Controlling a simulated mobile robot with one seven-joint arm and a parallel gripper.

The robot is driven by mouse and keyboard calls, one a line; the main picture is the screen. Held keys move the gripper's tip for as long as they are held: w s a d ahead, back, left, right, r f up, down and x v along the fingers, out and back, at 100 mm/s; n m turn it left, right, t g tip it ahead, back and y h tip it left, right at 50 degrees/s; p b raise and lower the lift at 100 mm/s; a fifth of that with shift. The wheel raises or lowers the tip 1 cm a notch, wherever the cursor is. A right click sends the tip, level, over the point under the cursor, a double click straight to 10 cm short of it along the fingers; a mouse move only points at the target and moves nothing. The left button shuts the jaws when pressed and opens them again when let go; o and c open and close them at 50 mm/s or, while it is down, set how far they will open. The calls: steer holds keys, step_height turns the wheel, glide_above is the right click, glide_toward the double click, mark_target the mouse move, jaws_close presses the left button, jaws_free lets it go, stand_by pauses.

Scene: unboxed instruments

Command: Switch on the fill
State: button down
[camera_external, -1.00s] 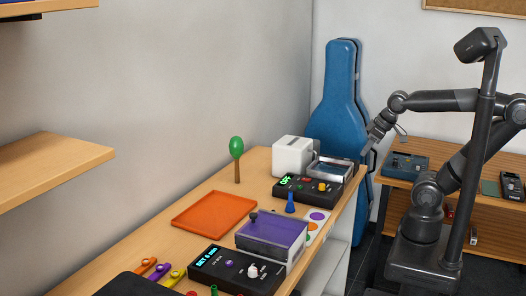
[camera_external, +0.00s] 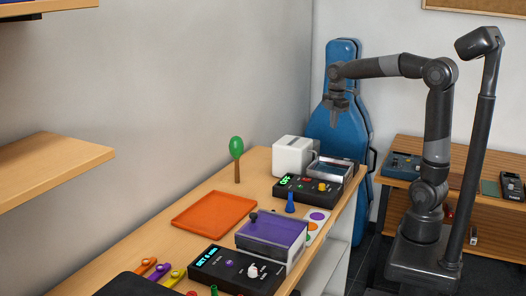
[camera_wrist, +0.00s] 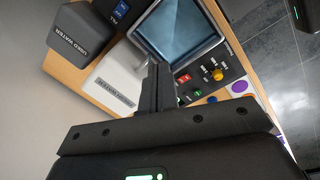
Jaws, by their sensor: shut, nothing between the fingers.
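A black control console (camera_external: 300,194) with a green display reading like "OFF" stands near the far end of the bench. It has red controls and a yellow knob (camera_external: 323,187). In the wrist view the console (camera_wrist: 232,82) shows a red switch (camera_wrist: 183,78), a green button (camera_wrist: 198,93) and the yellow knob (camera_wrist: 217,74). I cannot read which control is the fill. A clear-topped basin (camera_wrist: 180,30) adjoins it. My gripper (camera_external: 333,122) is shut and empty, raised well above the far end of the bench. In the wrist view its fingers (camera_wrist: 155,82) hide part of the console's left side.
A white box (camera_external: 292,157) stands behind the console; a dark box (camera_wrist: 80,38) labelled used water shows in the wrist view. A blue instrument case (camera_external: 345,80) leans behind.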

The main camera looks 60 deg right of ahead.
steer(key=w+d+f+n+g, duration=0.1)
steer(key=w+d+f+n, duration=0.1)
steer(key=d, duration=0.3)
steer(key=w+d+f+n+g+y, duration=0.1)
steer(key=w+d+n, duration=0.2)
steer(key=w+d, duration=0.1)
steer(key=shift+d+f+n, duration=0.3)
steer(key=shift+d+f, duration=0.05)
steer(key=shift+d, duration=0.15)
steer(key=f, duration=0.4)
steer(key=s+f, duration=0.1)
steer(key=f, duration=0.9)
steer(key=shift+s, duration=0.4)
steer(key=shift+s+f, duration=0.2)
steer(key=shift+f, duration=0.05)
steer(key=shift+w, duration=0.1)
